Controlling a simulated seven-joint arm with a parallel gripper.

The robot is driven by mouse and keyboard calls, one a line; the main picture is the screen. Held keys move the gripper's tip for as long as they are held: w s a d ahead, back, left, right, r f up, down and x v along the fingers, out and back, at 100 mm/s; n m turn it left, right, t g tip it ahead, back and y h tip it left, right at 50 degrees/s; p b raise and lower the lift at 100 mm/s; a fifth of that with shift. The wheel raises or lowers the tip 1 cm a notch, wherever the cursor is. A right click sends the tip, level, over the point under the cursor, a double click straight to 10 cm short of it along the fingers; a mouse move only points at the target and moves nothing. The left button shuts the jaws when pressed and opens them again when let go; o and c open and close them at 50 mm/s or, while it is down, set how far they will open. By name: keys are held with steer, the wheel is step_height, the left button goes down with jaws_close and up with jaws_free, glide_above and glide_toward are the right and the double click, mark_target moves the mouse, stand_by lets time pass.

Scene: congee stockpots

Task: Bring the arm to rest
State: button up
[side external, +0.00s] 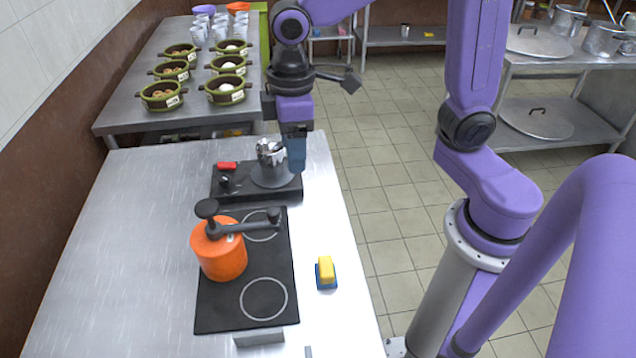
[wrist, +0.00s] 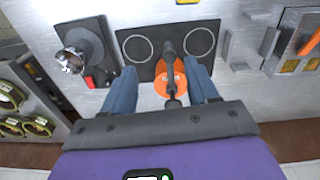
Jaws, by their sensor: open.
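My gripper (side external: 295,150) is raised over the far end of the steel table, beside a black device with a shiny metal top (side external: 270,155). In the wrist view my gripper (wrist: 162,82) has its two blue fingers wide apart with nothing held between them. An orange pot (side external: 220,255) with a black handle stands on the left part of the black cooktop (side external: 262,278). In the wrist view the orange pot (wrist: 178,92) appears between the fingers but lies farther off, apart from them.
A yellow and blue sponge (side external: 326,272) lies right of the cooktop. Several green bowls (side external: 228,90) and stacked cups stand on the table behind. Steel shelves with large lids (side external: 540,40) stand at right. The left part of the near table is bare.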

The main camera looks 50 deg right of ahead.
steer(key=s+d+f+n, duration=0.1)
steer(key=s+d, duration=0.3)
steer(key=s, duration=0.4)
steer(key=s+d+f+n, duration=0.1)
steer(key=s+d, duration=0.3)
steer(key=s, duration=0.4)
steer(key=shift+s+d+f+n, duration=0.25)
steer(key=shift+d+f+n, duration=0.05)
steer(key=shift+n, duration=0.1)
